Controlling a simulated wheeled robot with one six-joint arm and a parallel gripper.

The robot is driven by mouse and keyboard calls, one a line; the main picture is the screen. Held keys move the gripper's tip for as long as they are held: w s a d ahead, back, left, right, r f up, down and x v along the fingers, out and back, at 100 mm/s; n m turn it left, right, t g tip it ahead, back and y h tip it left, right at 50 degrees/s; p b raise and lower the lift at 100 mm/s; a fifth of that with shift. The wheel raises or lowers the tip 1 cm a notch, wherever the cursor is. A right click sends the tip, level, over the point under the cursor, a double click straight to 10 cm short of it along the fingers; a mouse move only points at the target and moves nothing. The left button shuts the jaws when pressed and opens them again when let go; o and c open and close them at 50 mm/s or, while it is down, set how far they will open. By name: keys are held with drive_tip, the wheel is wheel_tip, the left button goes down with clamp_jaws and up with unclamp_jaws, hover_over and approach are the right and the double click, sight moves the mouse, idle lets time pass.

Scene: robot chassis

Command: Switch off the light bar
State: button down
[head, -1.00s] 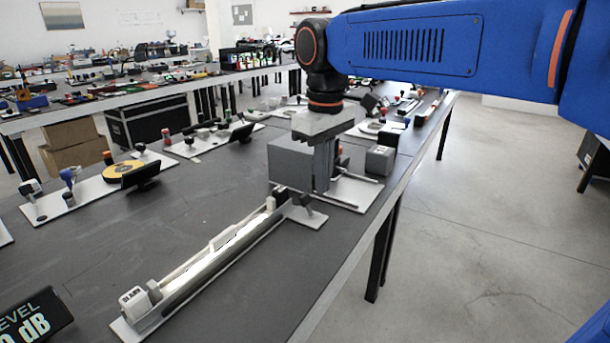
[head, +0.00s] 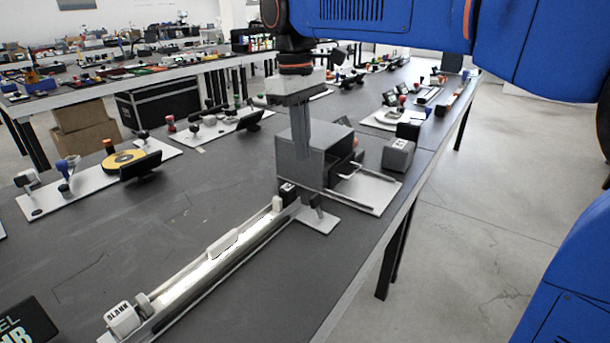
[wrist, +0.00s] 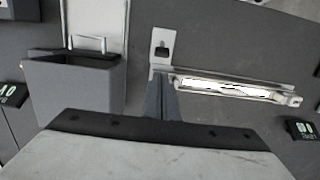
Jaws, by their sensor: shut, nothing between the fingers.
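The light bar (head: 209,266) lies along the tabletop, and its long strip glows bright white. A white label block (head: 122,318) stands at its near end. At its far end is a pale plate (head: 330,225) with a small dark grey lever-like piece (head: 316,208). The wrist view shows the lit bar (wrist: 228,87) right of the fingers and the plate with a dark piece (wrist: 162,50) just beyond them. My gripper (head: 303,157) is shut and empty, pointing down above the table near the bar's far end. Its fingertips (wrist: 156,76) overlap the bar's end in the wrist view; contact cannot be told.
A dark display (head: 25,322) is at the near left.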

sight(315, 194)
drive_tip(key=f, duration=0.9)
drive_tip(key=shift+s+d+f, duration=0.25)
drive_tip(key=shift+d+f, duration=0.1)
drive_tip(key=shift+f, duration=0.05)
drive_tip(key=shift+s+d+r, duration=0.1)
drive_tip(key=shift+r, duration=0.05)
drive_tip(key=d+t+y, duration=0.1)
drive_tip(key=s+r+t+y, duration=0.1)
drive_tip(key=shift+s+d+y, duration=0.15)
drive_tip(key=shift+d+y, duration=0.15)
drive_tip(key=shift+d, duration=0.1)
drive_tip(key=d+t+y, duration=0.1)
drive_tip(key=s+t+y, duration=0.1)
drive_tip(key=y, duration=0.1)
drive_tip(key=shift+s+d, duration=0.25)
drive_tip(key=shift+d, duration=0.15)
drive_tip(key=shift+a, duration=0.1)
drive_tip(key=shift+r, duration=0.2)
drive_tip(key=shift+r, duration=0.65)
drive_tip(key=shift+r, duration=0.1)
